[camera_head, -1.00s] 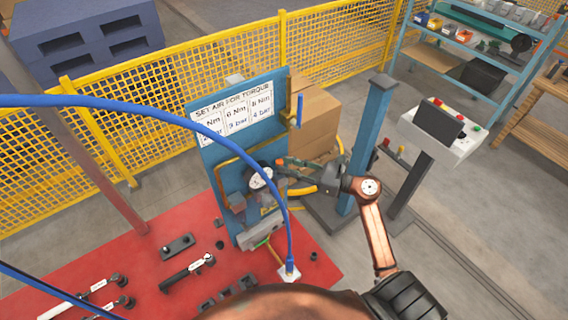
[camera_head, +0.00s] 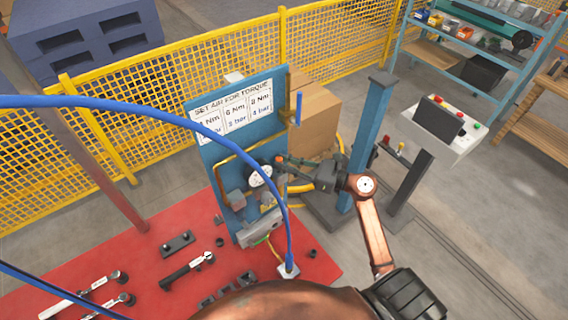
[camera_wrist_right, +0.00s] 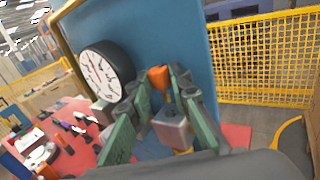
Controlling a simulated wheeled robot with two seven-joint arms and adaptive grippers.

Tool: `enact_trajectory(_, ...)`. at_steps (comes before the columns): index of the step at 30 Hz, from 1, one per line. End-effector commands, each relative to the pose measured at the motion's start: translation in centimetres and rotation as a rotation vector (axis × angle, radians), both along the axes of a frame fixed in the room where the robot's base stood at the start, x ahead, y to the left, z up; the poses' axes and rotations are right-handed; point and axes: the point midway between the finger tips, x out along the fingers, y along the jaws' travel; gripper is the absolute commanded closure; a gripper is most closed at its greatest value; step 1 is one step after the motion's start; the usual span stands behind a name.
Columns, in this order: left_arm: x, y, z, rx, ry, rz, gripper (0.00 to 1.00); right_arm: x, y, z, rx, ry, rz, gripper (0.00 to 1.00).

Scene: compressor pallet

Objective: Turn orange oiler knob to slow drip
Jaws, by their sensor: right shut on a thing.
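The orange oiler knob (camera_wrist_right: 158,77) shows in the right wrist view between the fingertips of my right gripper (camera_wrist_right: 160,87), beside the blue panel. The right gripper is shut on it. In the head view the right gripper (camera_head: 282,162) reaches the panel from the right, close by the round gauge (camera_head: 260,176). The knob is too small and covered to make out there, and its turn angle cannot be read. The white-faced gauge (camera_wrist_right: 101,73) stands left of the knob in the wrist view. My left gripper is not in view.
The blue panel (camera_head: 215,155) carries a torque and pressure sign (camera_head: 232,112). A blue hose (camera_head: 288,225) arcs in front of it. Tools lie on the red table (camera_head: 150,262). Cardboard boxes (camera_head: 318,110) and a blue post (camera_head: 368,140) stand to the right.

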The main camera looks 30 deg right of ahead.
Motion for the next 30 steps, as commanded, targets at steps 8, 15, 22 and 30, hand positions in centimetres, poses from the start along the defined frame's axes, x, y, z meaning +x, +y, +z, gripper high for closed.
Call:
enact_trajectory(8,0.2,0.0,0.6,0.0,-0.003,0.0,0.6,-0.3,0.1,-0.1,0.0,0.005,-0.098,1.0)
enact_trajectory(15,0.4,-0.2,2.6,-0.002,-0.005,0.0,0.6,-0.6,0.4,0.2,0.002,0.008,-0.278,1.0)
enact_trajectory(22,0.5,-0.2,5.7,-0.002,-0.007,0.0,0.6,-0.6,0.8,0.3,0.004,0.01,-0.45,1.0)
enact_trajectory(30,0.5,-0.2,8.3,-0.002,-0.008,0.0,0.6,-0.6,1.1,0.1,0.003,0.009,-0.59,1.0)
